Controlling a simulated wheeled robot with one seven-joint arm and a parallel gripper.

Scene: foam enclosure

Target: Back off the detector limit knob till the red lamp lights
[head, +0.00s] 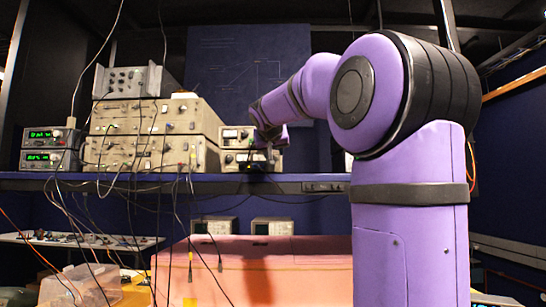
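My purple arm reaches in from the right, with its end pointing down and left at the small stacked instrument units (236,134) on the right of the shelf. My gripper (262,148) is in front of the right part of these units and overlaps their faces. Its fingers are too small and dark to tell whether they are open or shut, or whether they touch a knob. The units carry several dark knobs. I cannot tell which one is the detector limit knob; it may be hidden behind my gripper. I see no lit red lamp on these units.
Wide beige instruments (150,117) stand stacked on the blue shelf (300,182), left of the small units. Two supplies with green displays (48,135) stand at far left. Many cables hang over the shelf edge. A pink foam block (215,262) lies below.

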